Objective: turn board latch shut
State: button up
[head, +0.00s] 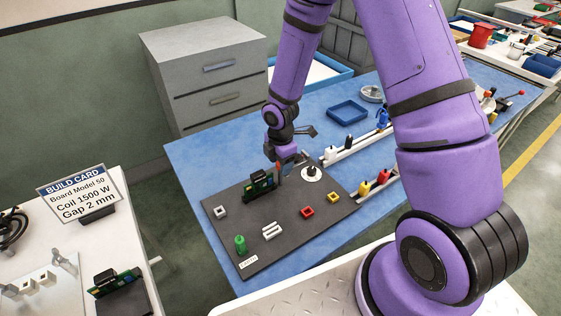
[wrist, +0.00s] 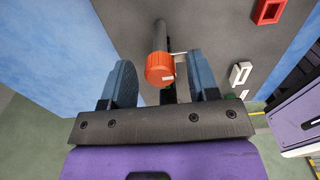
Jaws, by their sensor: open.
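A dark grey board (head: 290,225) lies on the blue table and carries several small parts. A green and black circuit board (head: 258,187) stands upright near its back edge. My gripper (head: 288,156) is low over the back of the board, beside the upright circuit board. In the wrist view my gripper (wrist: 160,64) is open, with a blue finger on each side of an orange knob (wrist: 160,68) on a grey rod, which looks like the latch handle. I cannot tell whether either finger touches it. The latch's base is mostly hidden by the knob and my gripper.
On the board are a white round part (head: 311,173), a red square (head: 307,212), a yellow square (head: 333,197) and a green peg (head: 240,243). A rail of coloured parts (head: 378,184) lies to the right. A blue tray (head: 347,112) stands behind.

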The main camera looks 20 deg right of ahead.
jog(key=c, duration=0.9)
jog(key=shift+c, duration=0.2)
